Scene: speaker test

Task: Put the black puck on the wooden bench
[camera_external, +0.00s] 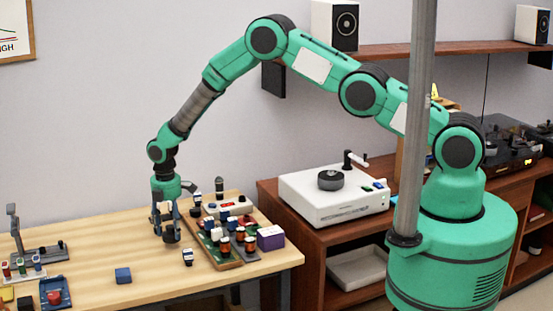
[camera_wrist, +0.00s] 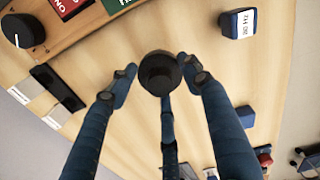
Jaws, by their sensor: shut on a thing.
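The black puck (camera_wrist: 158,73) is a dark round piece between the fingertips of my gripper (camera_wrist: 155,76) in the wrist view. My gripper (camera_external: 167,236) is shut on it and points down over the wooden bench (camera_external: 95,250). In the external view the puck is small and dark at the fingertips, partly hidden by them. I cannot tell whether it touches the bench top or hangs just above it. The pale bench top also fills much of the wrist view (camera_wrist: 265,75).
A wooden tray (camera_external: 228,266) with several small items stands right of my gripper, beside a purple box (camera_external: 271,237). A small labelled block (camera_external: 188,257) and a blue block (camera_external: 123,275) lie nearby. The bench left of my gripper has free room.

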